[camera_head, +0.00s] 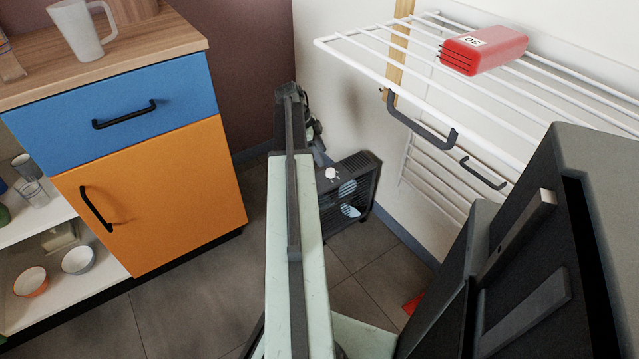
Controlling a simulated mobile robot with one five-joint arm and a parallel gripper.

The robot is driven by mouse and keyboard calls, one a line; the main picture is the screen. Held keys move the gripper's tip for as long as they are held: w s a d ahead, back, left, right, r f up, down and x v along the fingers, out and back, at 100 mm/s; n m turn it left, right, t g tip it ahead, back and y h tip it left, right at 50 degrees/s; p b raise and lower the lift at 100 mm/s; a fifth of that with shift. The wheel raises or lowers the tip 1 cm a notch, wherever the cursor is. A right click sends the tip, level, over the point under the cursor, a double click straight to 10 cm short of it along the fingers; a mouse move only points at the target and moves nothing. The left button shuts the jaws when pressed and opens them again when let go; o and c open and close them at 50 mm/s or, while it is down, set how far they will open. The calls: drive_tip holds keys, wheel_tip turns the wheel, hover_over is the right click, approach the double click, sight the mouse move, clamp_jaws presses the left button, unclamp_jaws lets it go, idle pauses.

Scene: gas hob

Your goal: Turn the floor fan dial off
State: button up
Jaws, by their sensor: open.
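The floor fan (350,195) is a dark box-shaped unit on the floor in the corner beside the white wall. Its white round dial (331,173) shows on its top face, and pale round openings show in its front. The dial's exact setting is too small to read. My arm reaches up the middle of the picture and covers the fan's left side. My gripper (314,128) is at the arm's far end, above and left of the dial in the picture. It is mostly hidden behind the arm; it is open and appears apart from the dial.
A cabinet with a blue drawer (125,110) and an orange door (160,195) stands at left, a mug (80,32) on top. A white drying rack (370,55) with a red object (485,50) juts from the right wall. Grey floor (190,295) is clear left of my arm.

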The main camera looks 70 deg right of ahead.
sight(330, 171)
drive_tip(key=shift+b+x, duration=0.45)
drive_tip(key=shift+x, duration=0.4)
drive_tip(key=b+x, duration=0.6)
drive_tip(key=shift+s+d+f, duration=0.1)
drive_tip(key=shift+f, duration=0.25)
drive_tip(key=shift+r, duration=0.1)
clamp_jaws()
